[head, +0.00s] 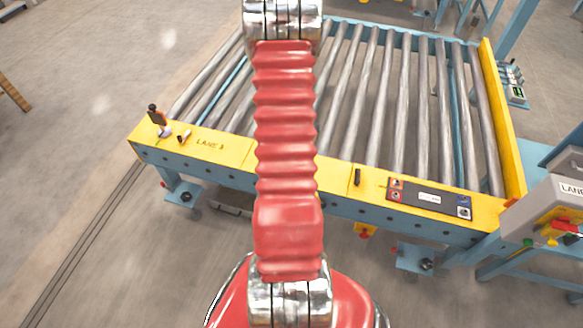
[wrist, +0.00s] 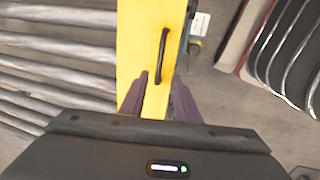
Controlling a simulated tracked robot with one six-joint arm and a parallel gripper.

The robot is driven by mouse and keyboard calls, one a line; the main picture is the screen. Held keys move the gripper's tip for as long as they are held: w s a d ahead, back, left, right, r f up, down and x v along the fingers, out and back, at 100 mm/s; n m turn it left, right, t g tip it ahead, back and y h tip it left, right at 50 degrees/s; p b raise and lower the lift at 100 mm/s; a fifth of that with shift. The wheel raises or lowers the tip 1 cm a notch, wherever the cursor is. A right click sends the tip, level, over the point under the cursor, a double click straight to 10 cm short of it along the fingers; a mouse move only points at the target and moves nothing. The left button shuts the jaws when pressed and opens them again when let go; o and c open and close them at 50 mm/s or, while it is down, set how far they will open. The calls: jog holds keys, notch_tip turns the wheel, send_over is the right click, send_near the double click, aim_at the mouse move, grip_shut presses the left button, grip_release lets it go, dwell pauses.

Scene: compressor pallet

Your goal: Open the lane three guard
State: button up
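A yellow rail (head: 215,146) marked "LANE 3" runs along the front of the roller conveyor. A black bar handle (head: 357,177) stands on it right of my red arm. The wrist view shows a yellow panel (wrist: 152,45) with a black handle (wrist: 162,55), apparently the same one. My gripper (wrist: 160,98) is open; its two dark purple fingers are apart, near the handle's lower end, with no object visibly held. Contact cannot be told. A toggle clamp (head: 158,121) with a black and orange grip stands at the rail's left end. My gripper is outside the head view.
Grey rollers (head: 385,95) lie behind the rail. A dark panel (head: 430,199) with coloured labels sits on its right part. A grey control box (head: 550,212) with red and green buttons stands at right. A yellow side rail (head: 500,115) bounds the rollers.

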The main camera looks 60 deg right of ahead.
jog(key=shift+w+d+f, duration=0.1)
jog(key=shift+d+f, duration=0.25)
jog(key=shift+f, duration=1.4)
jog(key=shift+d+f, duration=0.35)
jog(key=shift+f, duration=1.35)
jog(key=shift+w+d+f, duration=0.1)
jog(key=shift+d+f, duration=0.25)
jog(key=shift+f, duration=1.4)
grip_shut()
jog(key=shift+a, duration=0.15)
